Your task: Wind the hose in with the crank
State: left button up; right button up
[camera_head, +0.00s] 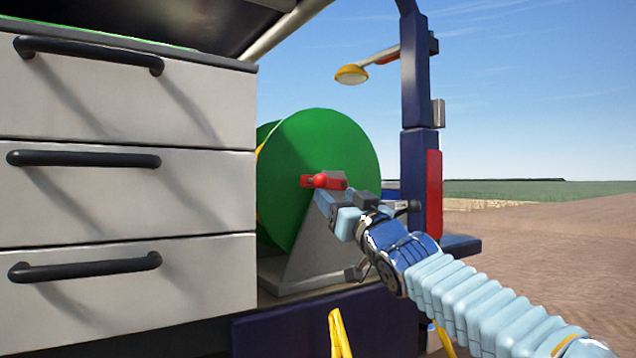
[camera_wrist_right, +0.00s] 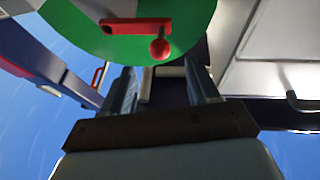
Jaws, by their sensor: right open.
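The green hose reel (camera_head: 320,140) stands on a grey bracket (camera_head: 318,245), right of the drawers. Its red crank (camera_head: 307,181) sits at the middle of the reel's face. In the right wrist view the crank arm (camera_wrist_right: 128,25) lies across the green disc, with its round red knob (camera_wrist_right: 159,49) at one end. My right gripper (camera_head: 330,199) is just below and in front of the crank. In the right wrist view its two fingers (camera_wrist_right: 160,74) are spread apart, with the knob beyond their tips and nothing held. A yellow edge shows behind the reel; the wound hose is mostly hidden. My left gripper is out of view.
A cabinet of grey drawers (camera_head: 120,200) with black handles fills the left. A dark blue post (camera_head: 415,85) with a yellow lamp (camera_head: 352,74) stands right of the reel. Yellow pieces (camera_head: 338,335) show at the bottom edge. Open field lies to the right.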

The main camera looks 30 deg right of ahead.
aim_at(324, 185)
jog(key=p+x, duration=0.1)
jog(key=x, duration=0.7)
jog(key=shift+w+d, duration=0.1)
jog(key=shift+w, duration=0.4)
jog(key=shift+c, duration=0.2)
grip_shut()
